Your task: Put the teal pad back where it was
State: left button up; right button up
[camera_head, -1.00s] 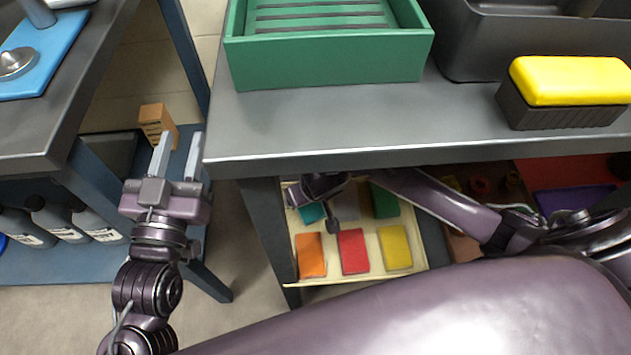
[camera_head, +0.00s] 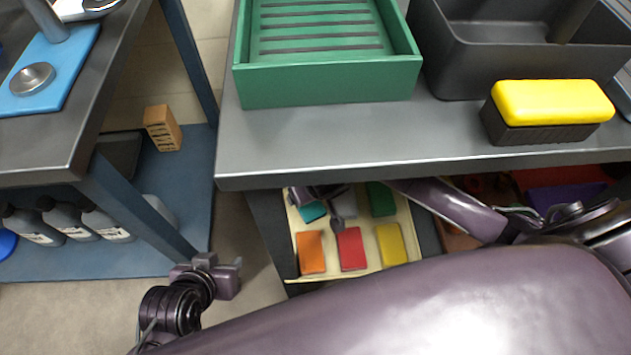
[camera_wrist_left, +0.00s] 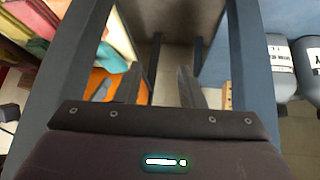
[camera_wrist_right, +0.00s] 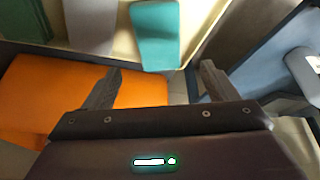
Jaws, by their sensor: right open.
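The teal pad (camera_head: 312,212) lies at the back left of a cream tray (camera_head: 412,245) on the low shelf, partly hidden by my right gripper. In the right wrist view the teal pad (camera_wrist_right: 155,38) is just ahead of the fingers, its near end reaching the tray's rim. My right gripper (camera_wrist_right: 157,84) is open and empty, with the teal pad beyond its fingertips. My left gripper (camera_head: 230,275) hangs low in the gap between the tables; its fingers (camera_wrist_left: 146,88) are apart and empty in the left wrist view.
Orange (camera_head: 310,252), red (camera_head: 351,249), yellow (camera_head: 391,244) and green (camera_head: 381,199) pads share the tray. The tabletop (camera_head: 340,160) overhangs it and bears a green crate (camera_head: 330,90) and a yellow-topped brush (camera_head: 550,103). A blue-framed table (camera_head: 140,205) stands left.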

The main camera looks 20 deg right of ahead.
pick_arm(q)
jog(key=s+a+g+y+p, duration=0.2)
jog(key=s+a+g+p, duration=0.1)
jog(key=a+p, duration=0.1)
jog(key=shift+s+a+f+n+g, duration=0.15)
jog(key=shift+s+a+n+g, duration=0.2)
jog(key=shift+a, duration=0.35)
pick_arm(e)
jog(key=v, duration=0.5)
jog(key=shift+s+r, duration=0.1)
jog(key=shift+r, duration=0.15)
